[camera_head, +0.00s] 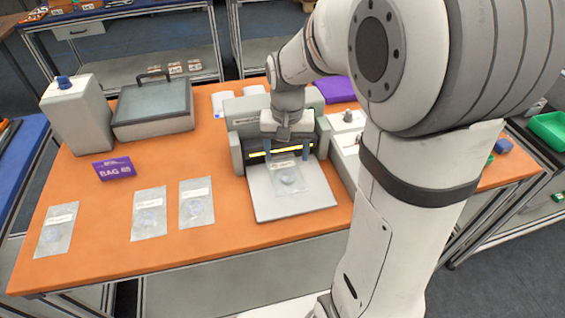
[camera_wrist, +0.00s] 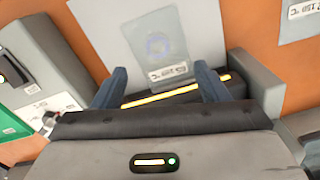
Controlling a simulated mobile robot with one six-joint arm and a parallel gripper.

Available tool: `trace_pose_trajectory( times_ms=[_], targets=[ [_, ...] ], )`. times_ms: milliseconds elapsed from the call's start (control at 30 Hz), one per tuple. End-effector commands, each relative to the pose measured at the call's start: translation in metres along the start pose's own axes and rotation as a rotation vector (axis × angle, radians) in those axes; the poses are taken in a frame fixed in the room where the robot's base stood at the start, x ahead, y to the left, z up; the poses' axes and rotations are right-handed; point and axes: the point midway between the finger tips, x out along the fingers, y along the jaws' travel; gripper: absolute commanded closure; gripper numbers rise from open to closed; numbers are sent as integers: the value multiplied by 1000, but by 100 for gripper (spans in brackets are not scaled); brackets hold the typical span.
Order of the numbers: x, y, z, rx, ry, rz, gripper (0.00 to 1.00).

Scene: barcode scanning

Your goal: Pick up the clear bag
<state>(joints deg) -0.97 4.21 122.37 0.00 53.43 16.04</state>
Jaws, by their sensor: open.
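A flat clear bag (camera_head: 288,180) with a white label and a round item inside lies on the grey plate (camera_head: 308,203) of the scanner. The wrist view shows the same bag (camera_wrist: 157,40) just beyond my fingertips, with its label toward me. My gripper (camera_head: 287,155) is open and empty, above the label end of the bag; the wrist view shows its two blue fingers (camera_wrist: 160,80) wide apart. I cannot tell the exact height of the fingers. Three similar bags lie on the orange table at left (camera_head: 57,229), (camera_head: 149,214) and nearer the scanner (camera_head: 196,204).
The scanner housing (camera_head: 236,157) with a lit yellow strip stands close around my gripper. A purple sign (camera_head: 114,168), a grey case (camera_head: 152,107) and a tall grey container (camera_head: 78,115) are at left. A white box (camera_head: 345,155) stands right of the scanner.

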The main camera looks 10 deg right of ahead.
Motion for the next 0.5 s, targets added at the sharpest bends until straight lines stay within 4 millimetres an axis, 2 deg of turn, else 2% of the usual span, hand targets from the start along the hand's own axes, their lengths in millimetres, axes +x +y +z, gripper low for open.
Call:
trace_pose_trajectory(
  times_ms=[267,500],
  targets=[
    [31,2,2,0,-4,1,32],
    [66,4,3,-1,-4,1,32]
  ],
)
